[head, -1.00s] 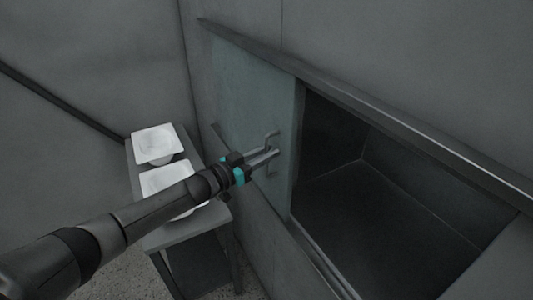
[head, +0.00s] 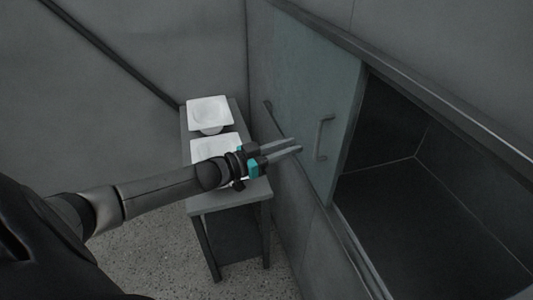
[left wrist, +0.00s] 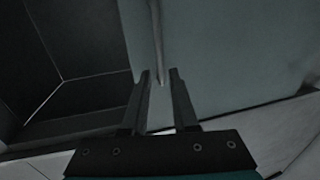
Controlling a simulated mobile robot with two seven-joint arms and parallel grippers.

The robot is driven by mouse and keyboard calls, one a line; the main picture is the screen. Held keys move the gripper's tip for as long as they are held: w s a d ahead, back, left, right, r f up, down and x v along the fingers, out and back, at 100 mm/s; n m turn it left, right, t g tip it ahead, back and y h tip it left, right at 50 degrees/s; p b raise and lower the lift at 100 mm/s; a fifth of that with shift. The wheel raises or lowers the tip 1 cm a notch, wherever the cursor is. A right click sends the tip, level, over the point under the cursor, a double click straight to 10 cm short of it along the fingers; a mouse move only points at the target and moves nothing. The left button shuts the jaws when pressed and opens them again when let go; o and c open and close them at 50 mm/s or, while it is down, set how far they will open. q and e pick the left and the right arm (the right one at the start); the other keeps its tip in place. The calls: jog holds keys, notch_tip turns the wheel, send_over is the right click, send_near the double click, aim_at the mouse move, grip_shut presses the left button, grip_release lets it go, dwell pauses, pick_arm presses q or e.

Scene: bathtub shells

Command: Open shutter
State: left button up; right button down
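The shutter (head: 300,90) is a grey-green sliding panel in the wall, standing at the left of a dark opening (head: 410,185). Its handle (head: 323,138) is a thin upright bar near the panel's right edge. My left gripper (head: 299,145) is just left of the handle and apart from it, with its two fingers parted and nothing between them. In the left wrist view the open fingers (left wrist: 159,75) point toward the panel (left wrist: 215,50), with the handle bar (left wrist: 157,40) beyond their tips. My right gripper is not in view.
A grey table (head: 228,200) stands against the wall below my left arm, with two white basin-like shells (head: 209,112) on it. A metal rail (head: 430,100) runs above the opening. The opening's inside looks empty.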

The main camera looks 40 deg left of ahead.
pick_arm(q)
jog(key=v, duration=0.6)
dwell(0.6)
jog(key=s+a+f+n+g+y+b, duration=0.1)
jog(key=s+a+f+g+y+b, duration=0.2)
jog(key=f, duration=0.9)
jog(key=s+f+n+y+b, duration=0.2)
jog(key=s+f, duration=0.2)
jog(key=f, duration=0.7)
jog(key=s+a+f+n+g+y+b, duration=0.1)
jog(key=s+a+f+g+y+b, duration=0.2)
jog(key=f, duration=0.9)
jog(key=s+d+f+g+b, duration=0.15)
jog(key=s+d+f, duration=0.25)
jog(key=s+f, duration=0.45)
jog(key=s+d+f+g+b, duration=0.1)
jog(key=s+d+f+g, duration=0.3)
jog(key=s+f, duration=0.5)
jog(key=s+d+f+g+b, duration=0.1)
jog(key=s+d+f, duration=0.3)
jog(key=s+d, duration=0.1)
jog(key=s+d+f+m+g+b, duration=0.1)
jog(key=s+d+f, duration=0.3)
jog(key=s, duration=0.4)
jog(key=shift+d+g+b, duration=0.35)
jog(key=shift+d+g, duration=0.2)
jog(key=shift+g, duration=0.2)
jog(key=shift+s+f, duration=0.1)
